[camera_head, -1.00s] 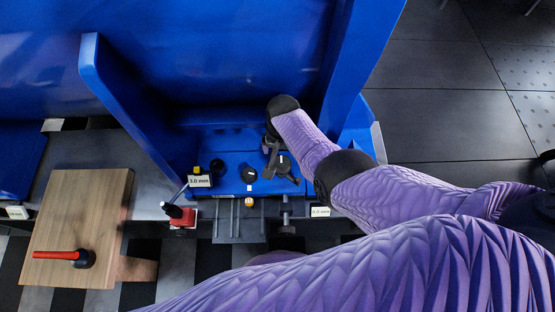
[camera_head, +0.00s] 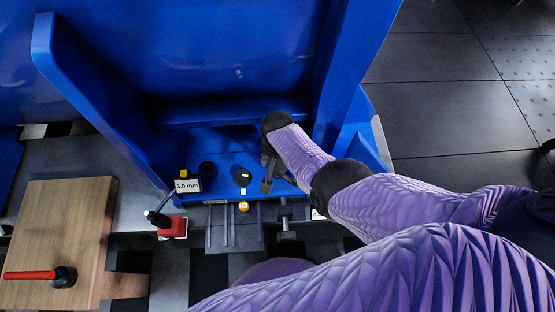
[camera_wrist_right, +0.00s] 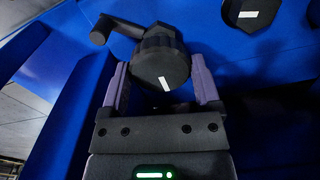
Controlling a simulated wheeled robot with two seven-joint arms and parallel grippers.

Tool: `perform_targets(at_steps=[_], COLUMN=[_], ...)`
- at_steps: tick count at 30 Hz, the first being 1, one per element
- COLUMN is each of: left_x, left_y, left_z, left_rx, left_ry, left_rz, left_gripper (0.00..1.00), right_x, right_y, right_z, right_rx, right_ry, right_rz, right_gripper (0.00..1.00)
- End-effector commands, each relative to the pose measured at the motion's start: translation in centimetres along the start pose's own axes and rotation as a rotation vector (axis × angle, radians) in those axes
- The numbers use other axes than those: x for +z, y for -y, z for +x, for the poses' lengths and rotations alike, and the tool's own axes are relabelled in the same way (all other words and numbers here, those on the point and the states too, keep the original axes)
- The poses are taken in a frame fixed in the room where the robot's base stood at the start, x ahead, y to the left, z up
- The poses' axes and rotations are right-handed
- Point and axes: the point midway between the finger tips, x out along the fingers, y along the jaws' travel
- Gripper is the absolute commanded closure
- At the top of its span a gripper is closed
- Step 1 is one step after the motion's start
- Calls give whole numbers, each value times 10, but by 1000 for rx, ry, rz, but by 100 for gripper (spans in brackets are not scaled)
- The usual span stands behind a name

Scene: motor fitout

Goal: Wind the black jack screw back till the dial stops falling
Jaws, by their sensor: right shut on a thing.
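My right gripper (camera_head: 268,182) reaches down over the blue base ledge. In the right wrist view its fingers (camera_wrist_right: 162,95) are shut on either side of a round black jack screw head (camera_wrist_right: 160,62) with a white mark. A black crank-like arm (camera_wrist_right: 118,27) extends from the head to the left. In the head view my wrist and gripper mostly hide this screw. A white readout plate, the dial (camera_head: 187,185), shows 3.0 mm by a thin rod left of the ledge. My left gripper is not in view.
Another black knob with a white mark (camera_head: 243,177) stands left of my gripper. A red block (camera_head: 173,227) carries a black-tipped rod. A wooden board (camera_head: 62,220) holds a red-handled tool (camera_head: 30,275). Tall blue walls (camera_head: 90,90) enclose the ledge.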

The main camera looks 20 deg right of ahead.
Motion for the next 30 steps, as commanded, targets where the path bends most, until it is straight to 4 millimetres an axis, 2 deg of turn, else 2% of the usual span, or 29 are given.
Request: perform_targets(at_steps=[11,20,30], left_x=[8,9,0], left_y=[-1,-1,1], left_z=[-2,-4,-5], left_rx=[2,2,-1], left_ry=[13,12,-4], left_rz=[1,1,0], left_gripper=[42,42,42], right_x=[0,0,0], right_y=[0,-1,-1], right_z=[0,0,0], right_rx=[0,0,1], right_ry=[0,1,1], right_rz=[-117,-381,-705], right_gripper=[78,78,78])
